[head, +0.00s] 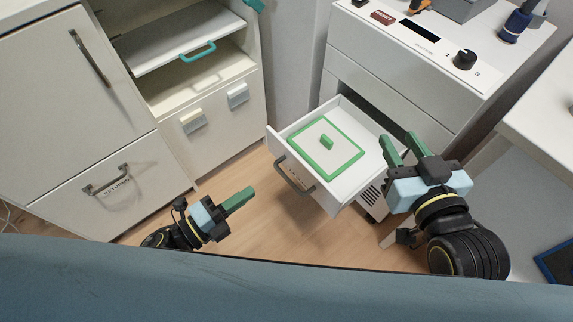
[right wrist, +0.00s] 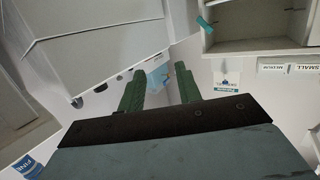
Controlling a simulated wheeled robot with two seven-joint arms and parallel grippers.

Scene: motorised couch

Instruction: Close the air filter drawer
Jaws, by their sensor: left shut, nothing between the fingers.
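The air filter drawer (head: 330,207) is pulled out of the white cabinet in the head view. It has a dark bar handle (head: 293,178) on its front. A flat filter (head: 320,147) with a green frame and a small green grip lies inside it. My right gripper (head: 397,137) is open and appears empty at the drawer's right side; I cannot tell whether it touches the drawer. Its spread green fingers also show in the right wrist view (right wrist: 160,70). My left gripper (head: 248,194) is shut and empty, left of the drawer front and apart from it.
The white cabinet (head: 395,60) has a black knob (head: 464,59) and loose tools on top. Another cabinet (head: 215,125) with a teal-handled shelf stands at the left. A white table (head: 540,120) is at the right. Wood floor (head: 260,225) is free before the drawer.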

